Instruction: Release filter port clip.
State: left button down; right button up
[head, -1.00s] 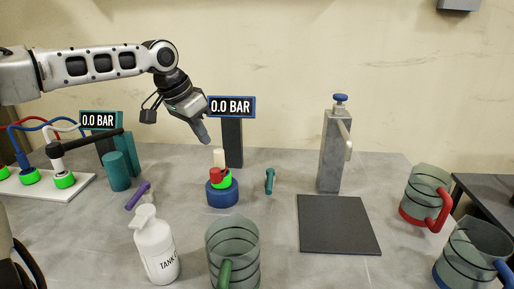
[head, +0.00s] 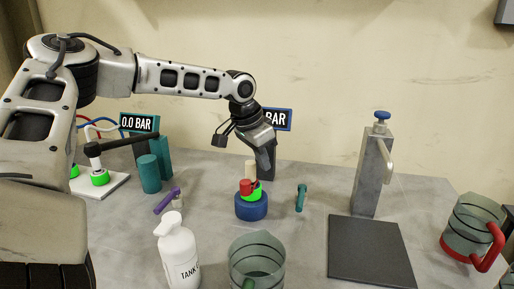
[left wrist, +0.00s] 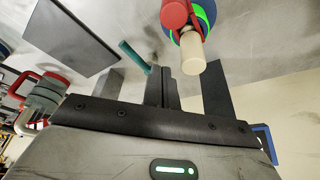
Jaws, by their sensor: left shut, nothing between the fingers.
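A blue round base (head: 251,206) with a green ring (head: 257,190), a red part (head: 246,186) and a cream peg (head: 250,168) stands mid-table; it looks like the filter port, though which part is the clip is unclear. My left gripper (head: 268,168) is shut and empty, pointing down just behind and right of the cream peg, apart from it. In the left wrist view, the shut fingers (left wrist: 163,86) are in the middle, and the red part (left wrist: 174,14) and cream peg (left wrist: 191,52) are up and to the right. My right gripper is not in view.
A blue-framed pressure display (head: 280,119) stands behind my gripper. A teal handle (head: 301,198) lies right of the base, a purple one (head: 167,201) left. A white bottle (head: 178,256) and clear jug (head: 257,262) stand in front. A dark mat (head: 369,252) lies right.

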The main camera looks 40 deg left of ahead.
aim_at(248, 182)
pick_arm(q)
jog(key=x, duration=0.3)
jog(key=shift+f, duration=0.2)
jog(key=s, duration=0.1)
jog(key=s+a+p, duration=0.1)
jog(key=s, duration=0.1)
jog(key=shift+r, duration=0.1)
jog(key=shift+s+p, duration=0.25)
jog(key=shift+p, duration=0.05)
